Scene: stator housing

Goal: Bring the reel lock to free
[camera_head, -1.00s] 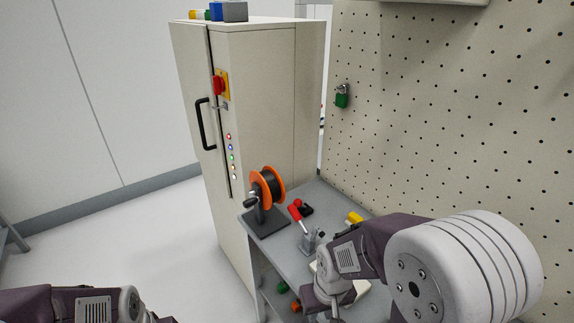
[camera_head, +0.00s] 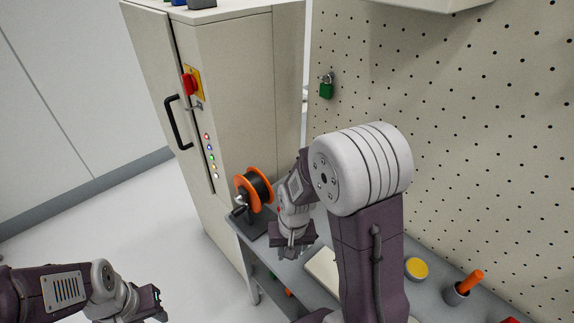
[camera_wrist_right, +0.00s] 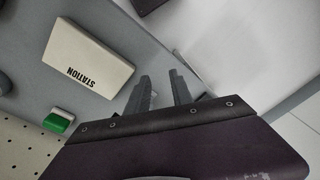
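The cable reel (camera_head: 256,187), with orange flanges and a dark winding, stands on a dark stand on the bench, beside the cabinet. A small grey-and-black knob or handle (camera_head: 239,207) shows at its left front side; I cannot tell which part is the lock or its setting. My right gripper (camera_head: 292,250) hangs over the bench just right of and in front of the reel, apart from it. In the right wrist view its two fingers (camera_wrist_right: 160,92) are parted with nothing between them. My left gripper (camera_head: 154,303) is low at the left, away from the bench; its fingers are unclear.
A cream plate marked STATION (camera_wrist_right: 88,58) lies on the bench near my right gripper. A yellow-topped round tin (camera_head: 416,268) and a cup with an orange handle (camera_head: 463,288) stand further right. The cabinet (camera_head: 245,90) and pegboard (camera_head: 450,90) bound the bench.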

